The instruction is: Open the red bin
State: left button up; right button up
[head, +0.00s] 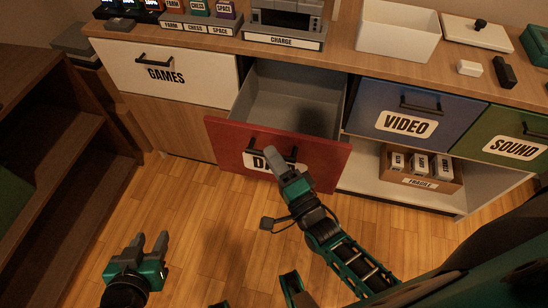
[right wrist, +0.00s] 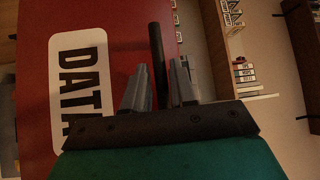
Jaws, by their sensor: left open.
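The red bin (head: 225,140) is a drawer with a red front and a grey inside (head: 290,100). It stands pulled out from the cabinet, and its inside looks empty. Its white DATA label (right wrist: 80,85) shows in the right wrist view. Its dark handle (right wrist: 156,50) passes between the fingers of my right gripper (right wrist: 160,80). These fingers stand apart, with a gap showing beside the bar. In the head view my right gripper (head: 275,158) is at the red front and hides part of the label. My left gripper (head: 150,242) is open and empty, low over the floor.
A white GAMES drawer (head: 190,75), a blue VIDEO drawer (head: 380,105) and a green SOUND drawer (head: 500,130) are closed. An open shelf holds a labelled box (head: 420,182). A brown shelf unit (head: 60,110) stands at left. The wooden floor (head: 210,220) between is clear.

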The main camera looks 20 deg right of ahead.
jog(key=shift+o, duration=1.2)
pick_arm(q)
jog(key=shift+w+r, duration=0.1)
jog(key=shift+r, duration=0.1)
pick_arm(e)
jog(key=shift+s, duration=0.15)
jog(key=v, duration=1.2)
jog(key=shift+s, duration=0.3)
pick_arm(q)
jog(key=shift+r, duration=0.1)
pick_arm(e)
jog(key=shift+w, duration=0.1)
